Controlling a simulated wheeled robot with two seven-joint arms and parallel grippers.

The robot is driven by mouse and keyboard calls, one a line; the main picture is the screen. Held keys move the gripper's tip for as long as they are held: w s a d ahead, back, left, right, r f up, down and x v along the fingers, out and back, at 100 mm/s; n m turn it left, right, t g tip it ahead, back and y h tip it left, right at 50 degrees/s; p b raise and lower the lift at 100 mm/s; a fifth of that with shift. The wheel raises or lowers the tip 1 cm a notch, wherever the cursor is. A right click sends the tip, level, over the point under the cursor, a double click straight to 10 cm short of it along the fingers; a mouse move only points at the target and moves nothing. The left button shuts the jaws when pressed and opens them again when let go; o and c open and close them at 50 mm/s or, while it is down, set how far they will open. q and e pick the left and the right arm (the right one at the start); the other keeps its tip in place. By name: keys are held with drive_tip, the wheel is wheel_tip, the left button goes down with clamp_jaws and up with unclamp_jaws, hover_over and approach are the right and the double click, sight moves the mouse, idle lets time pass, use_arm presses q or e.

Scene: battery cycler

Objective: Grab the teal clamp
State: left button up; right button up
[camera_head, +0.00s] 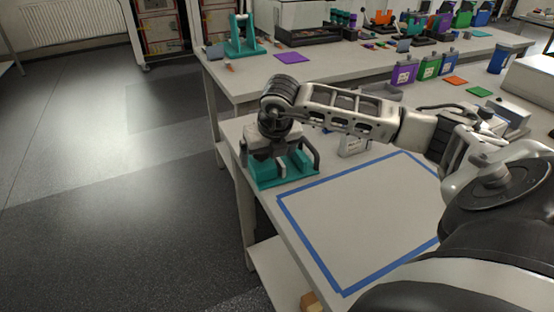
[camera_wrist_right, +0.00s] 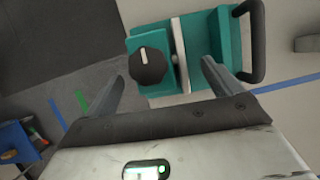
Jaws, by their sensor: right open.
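The teal clamp (camera_head: 290,178) sits at the left end of the near table, next to the blue tape outline. My right gripper (camera_head: 279,157) is directly above it, pointing down, and hides part of its top. In the right wrist view, the teal clamp (camera_wrist_right: 209,40) lies just beyond my open right gripper (camera_wrist_right: 163,71). Its black round knob (camera_wrist_right: 148,66) with a white mark shows between the fingertips, and its black handle (camera_wrist_right: 258,40) is at the right. The jaws hold nothing. My left gripper is not in view.
A blue tape rectangle (camera_head: 310,246) marks a clear area on the near table (camera_head: 362,226). A light box (camera_head: 354,146) stands behind it. The back table holds another teal device (camera_head: 243,38), a purple square (camera_head: 292,58) and several coloured containers. Open floor lies left.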

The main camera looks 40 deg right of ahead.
drive_tip(key=shift+x, duration=1.55)
drive_tip(key=c, duration=1.1)
drive_tip(key=shift+w+r, duration=0.1)
drive_tip(key=shift+w, duration=0.05)
drive_tip(key=c, duration=0.4)
drive_tip(key=shift+c, duration=0.2)
